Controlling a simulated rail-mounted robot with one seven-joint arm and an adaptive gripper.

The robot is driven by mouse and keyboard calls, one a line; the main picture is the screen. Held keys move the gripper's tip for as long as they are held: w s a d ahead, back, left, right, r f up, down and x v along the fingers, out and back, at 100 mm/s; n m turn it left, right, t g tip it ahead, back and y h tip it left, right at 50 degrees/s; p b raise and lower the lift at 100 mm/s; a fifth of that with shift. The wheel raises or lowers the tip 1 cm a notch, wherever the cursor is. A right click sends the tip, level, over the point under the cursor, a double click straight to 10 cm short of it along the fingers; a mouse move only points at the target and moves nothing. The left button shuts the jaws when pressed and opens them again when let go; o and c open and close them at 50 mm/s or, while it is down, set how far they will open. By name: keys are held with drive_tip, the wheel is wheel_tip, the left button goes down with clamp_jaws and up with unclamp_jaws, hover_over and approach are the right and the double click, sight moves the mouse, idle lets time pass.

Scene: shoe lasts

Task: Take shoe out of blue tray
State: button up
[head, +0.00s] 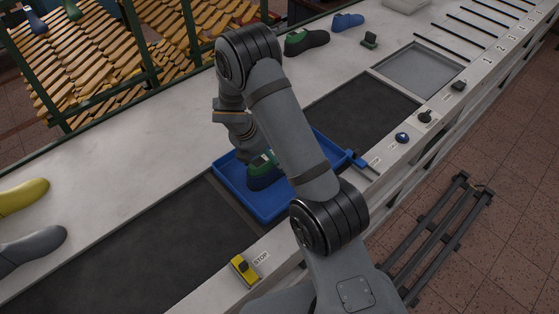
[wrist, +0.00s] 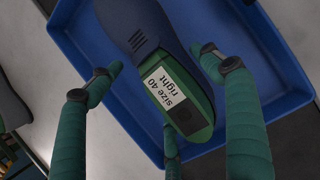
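The shoe (head: 262,178) is dark blue with a green end and lies in the blue tray (head: 281,212) on the dark belt. In the wrist view the shoe (wrist: 145,30) shows a white label reading "size 40 right". The tray (wrist: 252,50) is around and under it. My gripper (wrist: 161,62) has teal fingers spread on the left and right of the shoe, with visible gaps to it. A third finger shows near the shoe's green end; contact there cannot be told. In the head view my arm hides most of the gripper and part of the tray.
A yellow last (head: 22,196) and a grey last (head: 32,247) lie at the left. A green-and-dark shoe (head: 306,41) and a blue one (head: 347,21) stand at the back. A yellow stop switch (head: 243,270) and a blue clamp-like part (head: 361,162) sit near the front edge.

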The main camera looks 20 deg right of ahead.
drive_tip(key=c, duration=1.7)
drive_tip(key=shift+r, duration=0.2)
drive_tip(key=shift+c, duration=0.8)
